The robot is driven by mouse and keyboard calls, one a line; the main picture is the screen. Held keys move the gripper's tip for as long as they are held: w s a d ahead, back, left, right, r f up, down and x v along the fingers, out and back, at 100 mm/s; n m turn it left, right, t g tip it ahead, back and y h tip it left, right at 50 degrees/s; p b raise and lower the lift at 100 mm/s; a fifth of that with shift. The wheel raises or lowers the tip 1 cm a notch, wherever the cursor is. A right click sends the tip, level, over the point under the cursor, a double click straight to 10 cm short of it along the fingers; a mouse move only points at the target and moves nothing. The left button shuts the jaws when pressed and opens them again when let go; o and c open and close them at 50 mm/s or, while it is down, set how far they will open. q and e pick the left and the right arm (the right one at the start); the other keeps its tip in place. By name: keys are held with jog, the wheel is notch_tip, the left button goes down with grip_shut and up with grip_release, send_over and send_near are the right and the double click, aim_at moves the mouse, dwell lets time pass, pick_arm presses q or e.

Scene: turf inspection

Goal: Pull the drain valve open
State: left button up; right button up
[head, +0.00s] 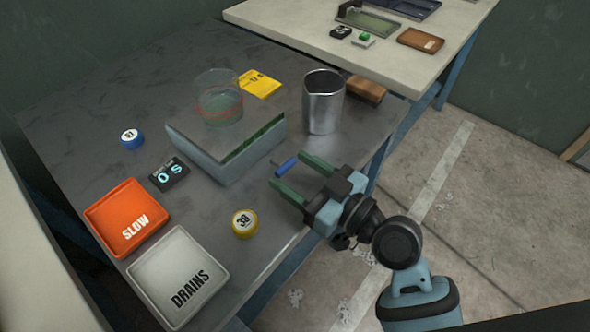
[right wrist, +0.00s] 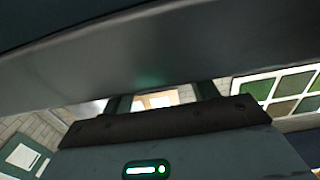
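The drain valve appears as a small blue handle (head: 286,166) with a thin grey stem, at the front right side of the turf box (head: 215,165). My right gripper (head: 288,171) is open, with its two green fingers spread and pointing at the handle. In the head view the handle lies between the fingertips; I cannot tell whether either finger touches it. In the right wrist view the spread fingers (right wrist: 163,97) show partly, below a broad dark surface, and the handle cannot be made out. My left gripper is not in view.
A clear cylinder (head: 220,98) stands on the box, with a metal cup (head: 323,102) behind right. A yellow puck (head: 244,223), an orange SLOW tray (head: 127,218) and a white DRAINS tray (head: 178,277) lie towards the front. The table's right edge runs below my gripper.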

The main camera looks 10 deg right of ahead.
jog(key=shift+o, duration=1.4)
jog(key=shift+s+d, duration=0.1)
jog(key=shift+s+d, duration=0.2)
jog(key=shift+d, duration=0.05)
jog(key=b+v, duration=0.1)
jog(key=v, duration=0.6)
jog(key=shift+s, duration=0.1)
